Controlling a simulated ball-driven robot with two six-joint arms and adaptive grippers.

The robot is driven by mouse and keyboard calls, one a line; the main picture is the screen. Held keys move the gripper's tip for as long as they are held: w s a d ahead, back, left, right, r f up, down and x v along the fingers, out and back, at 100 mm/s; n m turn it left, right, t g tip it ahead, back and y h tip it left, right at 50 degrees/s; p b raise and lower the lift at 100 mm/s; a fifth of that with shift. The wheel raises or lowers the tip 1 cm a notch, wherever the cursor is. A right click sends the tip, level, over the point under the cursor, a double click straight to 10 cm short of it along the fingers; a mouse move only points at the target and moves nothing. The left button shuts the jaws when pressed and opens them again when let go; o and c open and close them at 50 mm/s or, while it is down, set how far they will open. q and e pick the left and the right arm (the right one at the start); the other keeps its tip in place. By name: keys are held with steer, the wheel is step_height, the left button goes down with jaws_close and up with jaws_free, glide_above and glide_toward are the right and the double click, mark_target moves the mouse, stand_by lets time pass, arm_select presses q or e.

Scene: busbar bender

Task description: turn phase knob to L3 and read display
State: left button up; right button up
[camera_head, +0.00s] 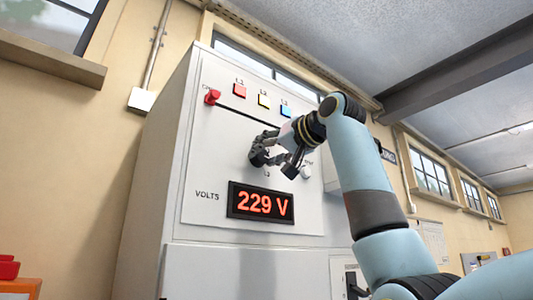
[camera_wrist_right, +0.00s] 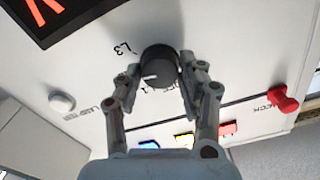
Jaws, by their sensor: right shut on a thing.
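The phase knob (camera_wrist_right: 158,68) is a dark round knob on the white panel. My right gripper (camera_wrist_right: 160,80) is shut on it, one finger on each side; in the head view the gripper (camera_head: 270,155) hides most of the knob. A short white mark shows on the knob's face, on its left side in the wrist view. The L3 label (camera_wrist_right: 122,48) is printed to the knob's upper left there. The display (camera_head: 260,202) reads 229 V in red digits, beside the word VOLTS. My left gripper is not in view.
Red, yellow and blue lamps sit above the knob on the tall grey cabinet (camera_head: 150,190). A red switch (camera_head: 212,97) is at upper left. A white button (camera_wrist_right: 62,102) lies right of the knob in the head view. An orange-red item (camera_head: 15,280) stands at lower left.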

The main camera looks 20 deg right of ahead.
steer(key=m, duration=0.4)
steer(key=shift+m+p, duration=0.45)
steer(key=shift+m, duration=1.05)
steer(key=o, duration=1.2)
steer(key=shift+d, duration=0.1)
steer(key=v, duration=1.2)
